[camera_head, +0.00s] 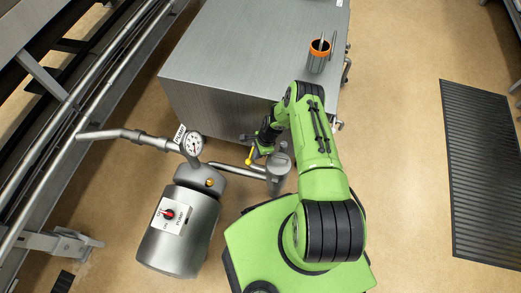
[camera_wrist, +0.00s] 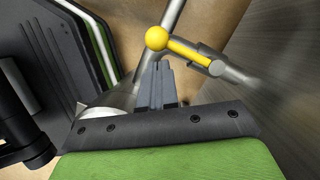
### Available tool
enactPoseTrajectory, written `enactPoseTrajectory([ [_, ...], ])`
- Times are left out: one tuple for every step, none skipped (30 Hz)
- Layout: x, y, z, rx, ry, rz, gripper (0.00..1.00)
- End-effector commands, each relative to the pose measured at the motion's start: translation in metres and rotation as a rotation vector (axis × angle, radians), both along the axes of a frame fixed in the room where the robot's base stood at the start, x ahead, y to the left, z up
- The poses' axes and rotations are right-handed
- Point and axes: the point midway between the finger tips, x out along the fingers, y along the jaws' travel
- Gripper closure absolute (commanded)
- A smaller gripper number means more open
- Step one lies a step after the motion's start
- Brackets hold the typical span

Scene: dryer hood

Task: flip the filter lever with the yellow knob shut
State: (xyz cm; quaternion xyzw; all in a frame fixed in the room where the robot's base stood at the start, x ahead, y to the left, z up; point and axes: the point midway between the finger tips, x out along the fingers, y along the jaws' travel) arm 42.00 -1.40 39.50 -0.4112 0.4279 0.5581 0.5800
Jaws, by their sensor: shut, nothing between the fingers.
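The yellow lever with its round yellow knob (camera_wrist: 156,38) shows at the top of the wrist view. Its yellow arm (camera_wrist: 188,52) runs right and slightly down from the knob to a grey metal pivot fitting. My gripper (camera_wrist: 157,68) is shut and empty, with its fingertips just below the knob in the picture. I cannot tell whether they touch it. In the head view, the yellow lever (camera_head: 249,157) shows small beside my dark wrist, above the grey pipe. The gripper's fingertips are hard to make out there.
A grey tank (camera_head: 180,232) with a red switch and a pressure gauge (camera_head: 193,143) stands left of my arm. A metal pipe (camera_head: 238,170) links it to an upright grey cylinder (camera_head: 279,168). A large metal cabinet (camera_head: 235,60) stands behind, with an orange-rimmed cup (camera_head: 318,60) on top.

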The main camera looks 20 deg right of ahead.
Motion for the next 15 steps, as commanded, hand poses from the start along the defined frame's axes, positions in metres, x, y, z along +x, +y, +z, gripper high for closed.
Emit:
enactPoseTrajectory([
  [0.0001,0.0023,-0.0092,0.0,0.0,0.001,1.0],
  [0.0001,0.0031,-0.0119,0.0,0.0,0.0,1.0],
  [0.0004,0.0038,-0.0145,0.0,-0.001,0.0,1.0],
  [0.0006,0.0043,-0.0157,0.0,-0.001,0.0,1.0],
  [0.0006,0.0047,-0.0166,0.0,-0.001,0.0,1.0],
  [0.0006,0.0051,-0.0172,0.0,-0.001,0.0,1.0],
  [0.0006,0.0051,-0.0173,0.0,-0.001,0.0,1.0],
  [0.0006,0.0052,-0.0171,0.0,-0.001,0.0,1.0],
  [0.0006,0.0052,-0.0168,0.0,-0.001,0.0,1.0],
  [0.0006,0.0051,-0.0166,0.0,-0.001,0.0,1.0],
  [0.0006,0.0051,-0.0165,0.0,-0.001,0.0,1.0],
  [0.0006,0.0052,-0.0165,0.0,-0.001,0.0,1.0],
  [0.0005,0.0052,-0.0164,0.0,-0.001,0.0,1.0],
  [0.0005,0.0052,-0.0164,0.0,-0.001,0.0,1.0],
  [0.0005,0.0051,-0.0163,0.0,0.0,-0.002,1.0],
])
